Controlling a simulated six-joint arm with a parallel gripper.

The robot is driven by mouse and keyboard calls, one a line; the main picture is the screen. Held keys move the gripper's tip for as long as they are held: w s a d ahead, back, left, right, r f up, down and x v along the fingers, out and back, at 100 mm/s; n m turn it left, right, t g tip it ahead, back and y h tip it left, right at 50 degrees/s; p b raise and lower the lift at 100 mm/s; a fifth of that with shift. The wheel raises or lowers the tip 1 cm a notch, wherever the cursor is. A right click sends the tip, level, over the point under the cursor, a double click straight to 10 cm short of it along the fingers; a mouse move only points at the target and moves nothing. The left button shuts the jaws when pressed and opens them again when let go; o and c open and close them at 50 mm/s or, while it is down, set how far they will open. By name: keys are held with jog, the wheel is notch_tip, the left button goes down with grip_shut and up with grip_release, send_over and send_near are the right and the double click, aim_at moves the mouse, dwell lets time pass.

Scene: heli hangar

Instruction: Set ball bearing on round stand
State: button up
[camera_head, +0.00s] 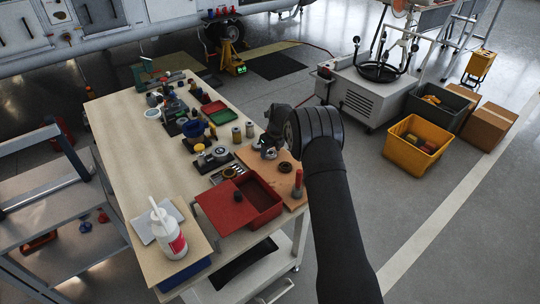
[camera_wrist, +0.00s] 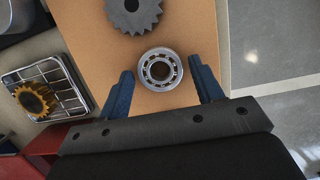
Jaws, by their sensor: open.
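The ball bearing (camera_wrist: 160,69) is a silver ring with balls around a dark-edged hole. In the wrist view it lies flat on a tan board (camera_wrist: 186,22), just ahead of the gap between the fingers. My gripper (camera_wrist: 164,80) is open and empty, with one blue finger on each side of the bearing and apart from it. In the head view my gripper (camera_head: 266,143) is over the right side of the workbench and partly hides the parts beneath it. I cannot tell which item is the round stand.
A dark gear (camera_wrist: 133,13) lies beyond the bearing. A brown gear (camera_wrist: 37,101) sits in a metal tray to the left. A red box (camera_head: 262,204), a white bottle (camera_head: 168,232) and several small parts crowd the workbench (camera_head: 140,172). Its left strip is clear.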

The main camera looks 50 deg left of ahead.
jog(key=c, duration=0.8)
jog(key=shift+a+v, duration=0.25)
jog(key=shift+v, duration=0.75)
jog(key=shift+a+v, duration=0.25)
jog(key=shift+v, duration=0.7)
jog(key=shift+a+v, duration=0.2)
jog(key=shift+v, duration=0.8)
jog(key=shift+r, duration=0.2)
jog(key=s+a+r, duration=0.1)
jog(key=s+a, duration=0.3)
jog(key=s, duration=0.1)
jog(key=s+a+r, duration=0.1)
jog(key=s+a, duration=0.3)
jog(key=s, duration=0.1)
jog(key=s+a+r, duration=0.1)
jog(key=s+a, duration=0.3)
jog(key=s, duration=0.2)
jog(key=shift+a, duration=0.25)
jog(key=shift+s+f, duration=0.1)
jog(key=shift+f, duration=2.35)
